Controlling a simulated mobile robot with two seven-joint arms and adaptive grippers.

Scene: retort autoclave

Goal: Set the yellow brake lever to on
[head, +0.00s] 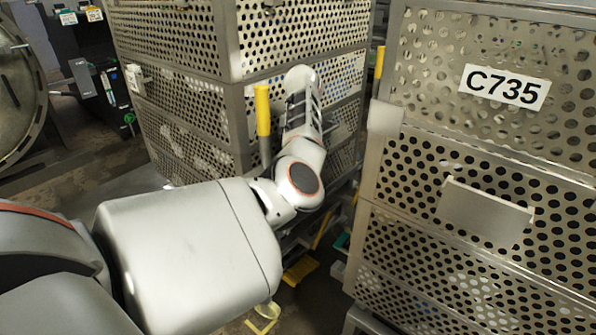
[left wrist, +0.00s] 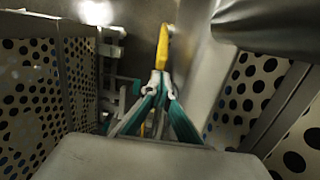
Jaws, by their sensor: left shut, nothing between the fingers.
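In the left wrist view my left gripper (left wrist: 160,84) is shut and empty, its fingertips together. A yellow bar, apparently the brake lever (left wrist: 163,46), stands just beyond the tips; I cannot tell whether they touch it. In the head view my left arm reaches between two perforated metal crates, and its gripper is hidden behind the arm. Yellow upright posts (head: 263,110) show beside the arm and behind the right crate (head: 379,62). I cannot tell from the head view which yellow part is the lever, or its setting. My right gripper is out of view.
The left crate stack (head: 180,100) and the right crate (head: 440,155), labelled C735, leave a narrow gap around my arm. Yellow parts (head: 300,270) lie low in the gap. A round metal vessel (head: 15,95) stands at far left, with some open floor beside it.

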